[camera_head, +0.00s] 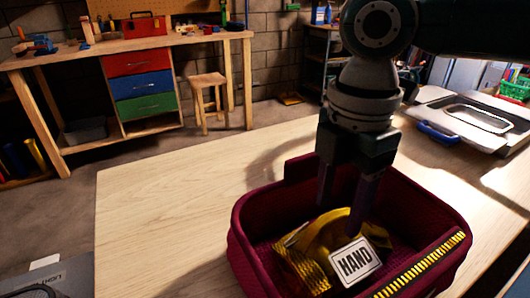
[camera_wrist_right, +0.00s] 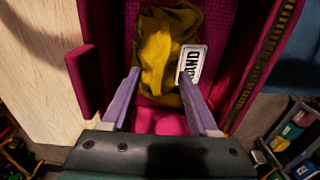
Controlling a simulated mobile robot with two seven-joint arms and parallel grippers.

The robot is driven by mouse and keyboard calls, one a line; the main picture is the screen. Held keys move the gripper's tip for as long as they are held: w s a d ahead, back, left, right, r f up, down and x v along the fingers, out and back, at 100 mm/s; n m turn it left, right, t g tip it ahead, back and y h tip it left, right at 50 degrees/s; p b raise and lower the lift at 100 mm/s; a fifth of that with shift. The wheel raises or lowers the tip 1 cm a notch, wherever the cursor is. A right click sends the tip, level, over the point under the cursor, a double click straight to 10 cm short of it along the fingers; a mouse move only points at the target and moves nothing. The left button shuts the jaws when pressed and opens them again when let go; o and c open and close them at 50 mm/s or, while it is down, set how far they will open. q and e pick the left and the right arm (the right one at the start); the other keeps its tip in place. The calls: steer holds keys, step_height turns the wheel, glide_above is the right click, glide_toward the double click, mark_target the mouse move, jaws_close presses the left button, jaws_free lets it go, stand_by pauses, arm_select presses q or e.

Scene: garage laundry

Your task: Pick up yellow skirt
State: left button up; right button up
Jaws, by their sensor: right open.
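The yellow skirt (camera_head: 318,245) lies crumpled inside a dark red basket (camera_head: 243,243) on the wooden table. It also shows in the right wrist view (camera_wrist_right: 156,52), ahead of the fingertips. A white label reading "HAND" (camera_head: 355,262) lies against the skirt's right side. My right gripper (camera_head: 345,205) points down into the basket, over the skirt's far part. In the right wrist view its two purple fingers (camera_wrist_right: 159,75) are spread apart, with the skirt's near part between or just below them. I cannot tell whether they touch it. My left gripper is not in view.
The basket walls stand close around the right gripper; a yellow-and-black strip (camera_head: 425,266) runs along the right rim. The wooden table (camera_head: 165,205) is clear left of the basket. A blue-handled item (camera_head: 437,131) lies at the back right. A workbench (camera_head: 120,50) and stool (camera_head: 207,90) stand behind.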

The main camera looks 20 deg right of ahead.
steer(key=shift+f, duration=0.5)
steer(key=shift+c, duration=0.2)
jaws_close()
stand_by(0.9)
